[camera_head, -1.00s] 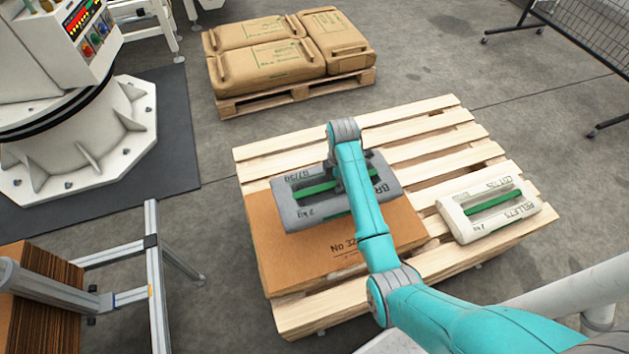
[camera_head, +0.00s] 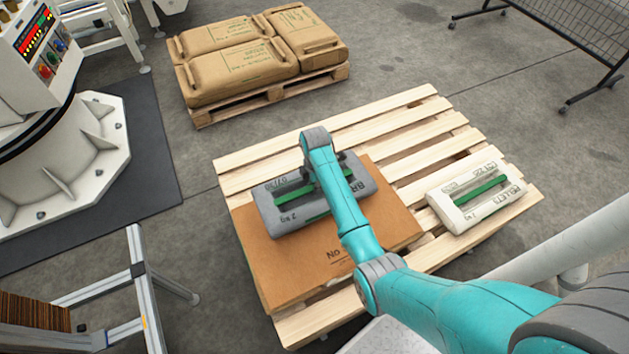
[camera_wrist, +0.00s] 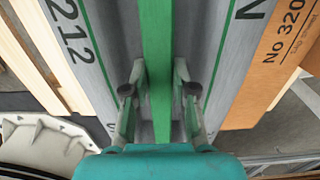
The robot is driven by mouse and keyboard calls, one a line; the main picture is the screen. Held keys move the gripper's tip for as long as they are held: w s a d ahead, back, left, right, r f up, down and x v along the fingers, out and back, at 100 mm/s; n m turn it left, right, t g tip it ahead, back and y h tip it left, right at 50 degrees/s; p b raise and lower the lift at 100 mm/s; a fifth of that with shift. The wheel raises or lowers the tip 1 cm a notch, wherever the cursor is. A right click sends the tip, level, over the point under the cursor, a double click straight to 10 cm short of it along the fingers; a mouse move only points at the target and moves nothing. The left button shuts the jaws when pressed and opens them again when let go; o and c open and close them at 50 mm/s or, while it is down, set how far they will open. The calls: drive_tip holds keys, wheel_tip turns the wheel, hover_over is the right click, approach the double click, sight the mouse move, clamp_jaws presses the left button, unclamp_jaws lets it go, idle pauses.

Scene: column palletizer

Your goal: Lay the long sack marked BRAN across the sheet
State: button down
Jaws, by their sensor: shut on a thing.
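The long grey sack (camera_head: 288,213) with a green strip and partly hidden lettering starting "BR" is over the far part of the brown sheet (camera_head: 290,275). The sheet lies on the wooden pallet (camera_head: 265,150). My gripper (camera_wrist: 158,95) is shut on the sack's green middle strip (camera_wrist: 156,35), one finger on each side. In the head view my arm hides part of the sack and its lettering. The sack looks level and low over the sheet; I cannot tell whether it touches.
A white sack marked PELLETS (camera_head: 452,213) lies on the pallet's right side. A second pallet (camera_head: 300,90) with brown sacks stands behind. A white machine base (camera_head: 85,170) is at left, a metal frame (camera_head: 140,270) at lower left, a mesh rack (camera_head: 570,40) at upper right.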

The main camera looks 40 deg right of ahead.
drive_tip(key=shift+w+f, duration=0.1)
drive_tip(key=shift+f, duration=1.85)
drive_tip(key=shift+f, duration=0.1)
drive_tip(key=c, duration=0.9)
unclamp_jaws()
drive_tip(key=shift+f, duration=0.15)
drive_tip(key=shift+c, duration=0.2)
wheel_tip(320, 180, up, 12)
drive_tip(key=shift+r, duration=0.1)
